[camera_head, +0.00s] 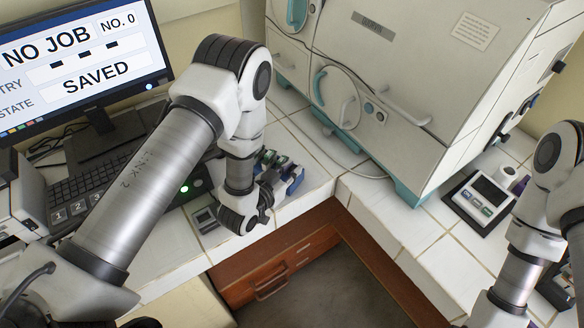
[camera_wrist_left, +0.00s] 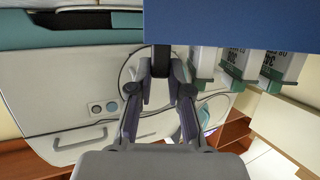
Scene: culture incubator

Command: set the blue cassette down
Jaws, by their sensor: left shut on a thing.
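The blue cassette (camera_head: 294,184) shows in the head view beside my left wrist, near the front edge of the white tiled counter, partly hidden. In the left wrist view the cassette (camera_wrist_left: 230,22) is a broad blue face across the top. I cannot tell whether the cassette touches the counter. My right gripper cannot be made out; only its arm shows at the right.
Several white-and-green labelled pieces (camera_wrist_left: 240,68) sit close beside the blue face. A cream incubator (camera_head: 400,75) stands behind on the counter (camera_head: 385,215). A brown drawer (camera_head: 270,275) lies below.

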